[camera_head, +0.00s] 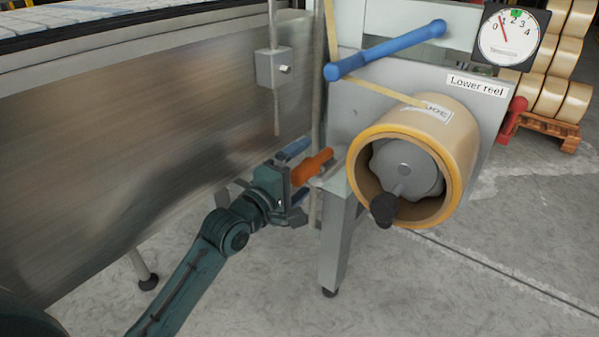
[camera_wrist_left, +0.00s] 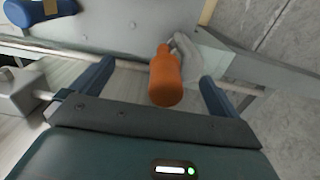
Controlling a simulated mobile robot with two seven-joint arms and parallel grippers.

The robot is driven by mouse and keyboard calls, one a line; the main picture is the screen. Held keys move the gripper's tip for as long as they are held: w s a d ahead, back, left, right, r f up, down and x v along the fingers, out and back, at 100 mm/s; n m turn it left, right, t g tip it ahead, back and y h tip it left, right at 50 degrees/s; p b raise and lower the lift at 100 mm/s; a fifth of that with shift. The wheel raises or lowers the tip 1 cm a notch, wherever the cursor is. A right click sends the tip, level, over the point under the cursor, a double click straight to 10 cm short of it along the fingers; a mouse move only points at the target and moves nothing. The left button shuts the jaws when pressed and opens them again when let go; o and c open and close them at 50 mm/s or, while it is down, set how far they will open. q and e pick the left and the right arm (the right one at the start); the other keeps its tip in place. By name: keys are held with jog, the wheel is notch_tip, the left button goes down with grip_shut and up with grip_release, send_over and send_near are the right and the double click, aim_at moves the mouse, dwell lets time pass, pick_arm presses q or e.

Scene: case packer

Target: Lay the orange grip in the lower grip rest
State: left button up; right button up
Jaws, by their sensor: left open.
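The orange grip (camera_head: 314,166) is beside the left edge of the machine's grey panel in the head view. My left gripper (camera_head: 297,178) is around it, open. In the left wrist view the orange grip (camera_wrist_left: 165,80) lies between the two spread fingers, with a gap on each side. A pale grey curved piece (camera_wrist_left: 187,58) is right behind the grip and looks like the lower grip rest; I cannot tell whether the grip lies in it or is apart from it. My right gripper is in neither view.
The lower reel (camera_head: 440,125), with its dark knob (camera_head: 384,208), is just right of the grip. A blue roller (camera_head: 385,50) and a gauge (camera_head: 509,36) are above. A steel conveyor side (camera_head: 130,130) stands at left. The floor in front is clear.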

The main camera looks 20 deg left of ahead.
pick_arm(q)
jog(key=shift+s, duration=0.1)
dwell(0.6)
jog(key=shift+p+v, duration=1.35)
jog(key=shift+v, duration=1.15)
jog(key=shift+p+v, duration=0.8)
jog(key=shift+v, duration=1.6)
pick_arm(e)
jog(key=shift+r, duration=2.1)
pick_arm(q)
jog(key=s+d+m+g+y+p, duration=0.1)
jog(key=s+d+m+g+p, duration=0.1)
jog(key=s+m+p, duration=0.5)
jog(key=s+d+m+g+y+p, duration=0.1)
jog(key=s+d+m+g+p, duration=0.2)
jog(key=s+m+p, duration=0.5)
jog(key=f+m+g+p, duration=0.1)
jog(key=m+p, duration=0.1)
jog(key=p, duration=0.4)
jog(key=shift+s+d+y, duration=0.2)
jog(key=shift+s+y, duration=0.15)
jog(key=shift+y, duration=0.05)
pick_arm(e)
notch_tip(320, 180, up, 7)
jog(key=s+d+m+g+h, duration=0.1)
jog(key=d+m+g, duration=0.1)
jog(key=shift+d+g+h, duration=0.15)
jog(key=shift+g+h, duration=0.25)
pick_arm(q)
jog(key=shift+r, duration=0.1)
